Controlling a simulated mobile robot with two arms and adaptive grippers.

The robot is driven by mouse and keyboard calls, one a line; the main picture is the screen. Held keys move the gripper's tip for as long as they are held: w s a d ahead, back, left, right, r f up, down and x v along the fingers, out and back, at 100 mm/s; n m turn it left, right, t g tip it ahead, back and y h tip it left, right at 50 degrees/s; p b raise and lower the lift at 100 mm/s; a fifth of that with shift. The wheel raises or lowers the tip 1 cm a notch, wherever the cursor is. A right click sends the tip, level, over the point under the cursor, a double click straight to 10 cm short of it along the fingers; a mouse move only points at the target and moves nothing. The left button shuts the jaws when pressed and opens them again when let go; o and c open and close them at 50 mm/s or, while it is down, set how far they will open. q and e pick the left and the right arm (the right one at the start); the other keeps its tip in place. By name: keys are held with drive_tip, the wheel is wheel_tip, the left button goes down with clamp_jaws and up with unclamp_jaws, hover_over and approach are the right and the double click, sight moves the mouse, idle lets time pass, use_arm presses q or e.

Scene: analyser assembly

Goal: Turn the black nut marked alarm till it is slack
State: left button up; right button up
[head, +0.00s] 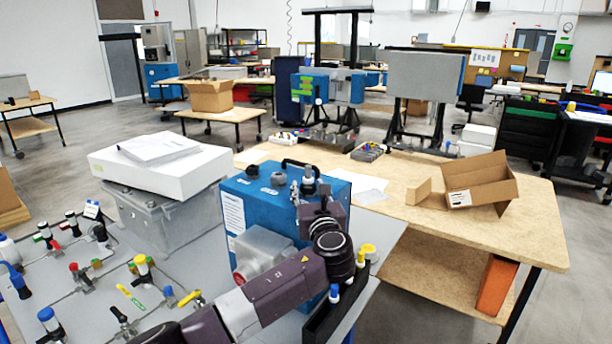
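A blue analyser box (284,228) stands on the grey bench, with several black nuts and fittings on its top. A third black fitting with a pale stem (309,182) stands near my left gripper. No marking can be read, so I cannot tell which nut is marked alarm. My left gripper (310,194) is over the right part of the box top, close to the third fitting. Its fingers are too small and hidden to judge. My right gripper is not in view.
A black handle (302,163) arches over the box top. A clear cover (262,250) is on its front. A wooden table (420,220) with an open cardboard box (482,183) stands behind right.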

use_arm(q)
drive_tip(key=h, duration=0.1)
drive_tip(key=m+h+p, duration=0.2)
drive_tip(key=shift+a+r, duration=0.25)
drive_tip(key=shift+a, duration=0.1)
drive_tip(key=m+h+p, duration=0.1)
drive_tip(key=h, duration=0.2)
drive_tip(key=shift+m, duration=0.4)
drive_tip(key=shift+a+f+m+g+h+p, duration=0.15)
drive_tip(key=shift+m+h+p, duration=0.1)
drive_tip(key=shift+m+h, duration=0.25)
drive_tip(key=shift+d+f+m+g+h+p, duration=0.1)
drive_tip(key=shift+m+g+h+p, duration=0.15)
drive_tip(key=shift+h, duration=0.45)
drive_tip(key=shift+m+g+h, duration=0.7)
drive_tip(key=shift+m+h, duration=0.65)
drive_tip(key=shift+h, duration=0.55)
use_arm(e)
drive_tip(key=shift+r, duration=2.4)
